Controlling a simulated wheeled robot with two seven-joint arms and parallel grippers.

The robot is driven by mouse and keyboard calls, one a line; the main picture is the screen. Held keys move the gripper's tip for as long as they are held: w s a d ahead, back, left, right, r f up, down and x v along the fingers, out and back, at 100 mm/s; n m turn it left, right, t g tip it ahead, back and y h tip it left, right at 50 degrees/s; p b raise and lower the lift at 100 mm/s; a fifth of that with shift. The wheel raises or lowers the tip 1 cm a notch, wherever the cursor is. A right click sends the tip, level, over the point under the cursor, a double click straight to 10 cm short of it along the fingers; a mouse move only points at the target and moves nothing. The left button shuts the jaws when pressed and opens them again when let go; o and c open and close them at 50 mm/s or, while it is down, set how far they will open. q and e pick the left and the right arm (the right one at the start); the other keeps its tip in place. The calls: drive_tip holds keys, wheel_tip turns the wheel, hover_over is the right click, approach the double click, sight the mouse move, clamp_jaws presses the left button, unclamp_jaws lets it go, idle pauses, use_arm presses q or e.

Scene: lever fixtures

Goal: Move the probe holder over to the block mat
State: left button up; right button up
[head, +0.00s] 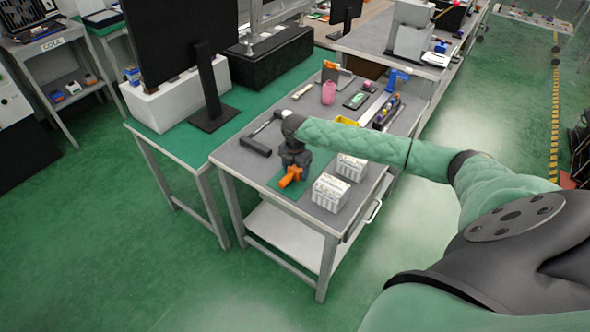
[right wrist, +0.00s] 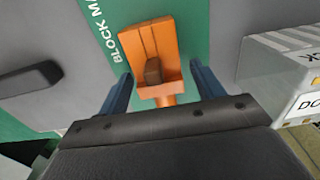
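An orange piece (head: 290,177), which looks like the probe holder, is on the green block mat (head: 275,181) at the near end of the grey workbench. In the right wrist view the orange holder (right wrist: 150,42) has a raised back and a small brown block in it, and the mat (right wrist: 195,30) shows the letters "BLOCK MA". My right gripper (head: 294,166) is above the mat and points down. In its wrist view its two blue fingers stand apart on either side of the holder's near end, with gaps visible. My left gripper is not in view.
Two white boxes (head: 331,191) (head: 351,166) stand just right of the mat. A dark tool (head: 255,146) lies left of it. A pink cylinder (head: 328,92) and several tools lie farther back. A green-topped table (head: 160,141) with a monitor adjoins on the left.

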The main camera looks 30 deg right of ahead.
sight(295, 168)
drive_tip(key=shift+r, duration=0.1)
drive_tip(key=shift+r, duration=0.25)
use_arm(q)
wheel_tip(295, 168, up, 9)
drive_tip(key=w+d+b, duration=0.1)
drive_tip(key=b, duration=0.2)
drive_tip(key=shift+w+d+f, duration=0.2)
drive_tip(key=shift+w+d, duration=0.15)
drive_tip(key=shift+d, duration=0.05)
use_arm(e)
wheel_tip(295, 168, up, 12)
drive_tip(key=shift+f, duration=0.2)
